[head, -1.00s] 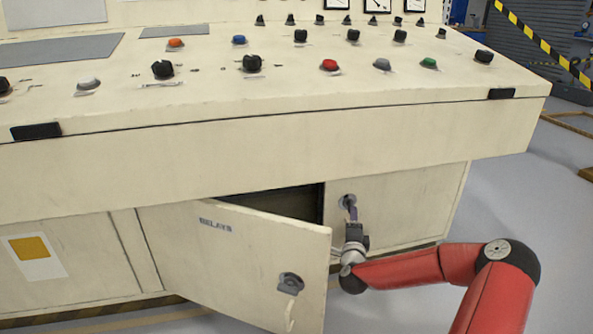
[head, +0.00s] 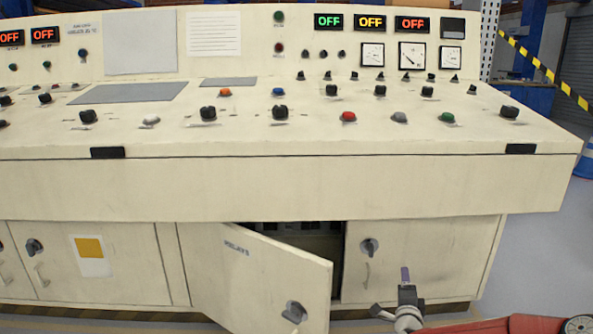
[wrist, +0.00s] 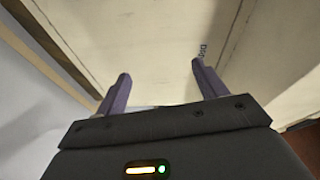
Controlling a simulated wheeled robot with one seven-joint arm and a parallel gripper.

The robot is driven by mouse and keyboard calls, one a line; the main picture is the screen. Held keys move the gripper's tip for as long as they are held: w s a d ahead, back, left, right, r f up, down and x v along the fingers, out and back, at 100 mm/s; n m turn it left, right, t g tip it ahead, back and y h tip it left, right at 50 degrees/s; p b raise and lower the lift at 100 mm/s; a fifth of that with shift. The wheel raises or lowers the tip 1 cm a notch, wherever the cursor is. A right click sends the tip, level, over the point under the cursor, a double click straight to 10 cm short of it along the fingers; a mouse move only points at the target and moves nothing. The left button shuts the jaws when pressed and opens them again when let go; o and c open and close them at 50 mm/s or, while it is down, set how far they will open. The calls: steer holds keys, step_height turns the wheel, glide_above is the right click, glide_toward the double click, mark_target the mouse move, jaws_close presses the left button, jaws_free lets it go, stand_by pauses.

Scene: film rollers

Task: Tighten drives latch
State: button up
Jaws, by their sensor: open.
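The cabinet under the console has several doors with round latches. The closed door (head: 425,262) on the right has a dark latch knob (head: 369,247) at its upper left, above a small pull handle. I cannot read a "drives" label on any door. The door marked RELAYS (head: 262,277) stands ajar, with its own latch (head: 294,311) near its free edge. My gripper (head: 405,276) is in front of the right door, below and to the right of its latch, apart from it. In the wrist view my gripper (wrist: 163,83) is open with nothing between its purple fingers.
The ajar RELAYS door juts out left of my gripper, with a dark opening behind it. The console's front panel (head: 290,184) overhangs the doors. Another closed door with a latch (head: 34,247) is at the far left. Open floor (head: 545,240) lies to the right.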

steer(key=s+a+r+n+g+y+p, duration=0.2)
steer(key=s+a+r+n+g+y, duration=0.1)
steer(key=a+r+n, duration=0.3)
steer(key=s+a+r+n+g+y+p, duration=0.2)
steer(key=s+a+r+n+g+y, duration=0.15)
steer(key=a+n, duration=0.45)
steer(key=s+r+n+g+p, duration=0.1)
steer(key=s+r, duration=0.4)
steer(key=s, duration=0.6)
steer(key=s+a+r+n+g+h+p, duration=0.1)
steer(key=s+r+n+g+p, duration=0.1)
steer(key=s+r, duration=0.4)
steer(key=s+r+n+g+h+p, duration=0.1)
steer(key=s+r, duration=0.5)
steer(key=s, duration=1)
steer(key=shift+a+r+n+g+p, duration=0.15)
steer(key=shift+a+n+g+p, duration=0.15)
steer(key=shift+n+g+p, duration=0.25)
